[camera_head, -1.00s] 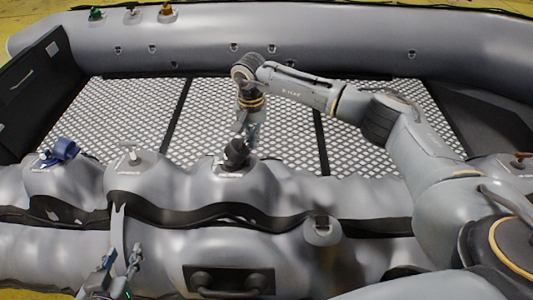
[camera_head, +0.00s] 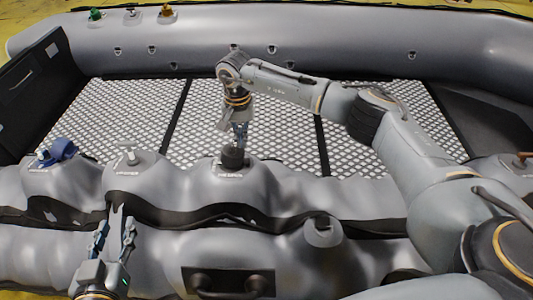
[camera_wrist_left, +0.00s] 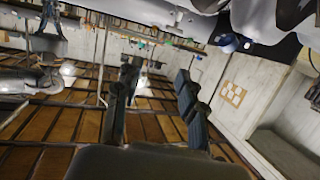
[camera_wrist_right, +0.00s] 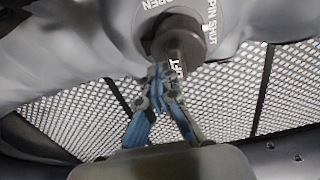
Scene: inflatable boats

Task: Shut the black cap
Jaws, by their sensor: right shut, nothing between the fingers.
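The black cap (camera_head: 232,159) sits upright on its valve on the grey tube nearest the floor panels. In the right wrist view the cap (camera_wrist_right: 184,42) is a dark cylinder with pale letters on its side, inside a ring marked "OPEN" and "PIN SHUT". My right gripper (camera_head: 240,145) is shut and empty, its tips at the cap's top edge. In the right wrist view the tips (camera_wrist_right: 160,78) overlap the cap's near edge; I cannot tell whether they touch. My left gripper (camera_head: 115,228) is open and empty in front of the near tube, away from the cap.
A black handle (camera_head: 228,283) is on the near tube. The mesh floor (camera_head: 280,125) is clear.

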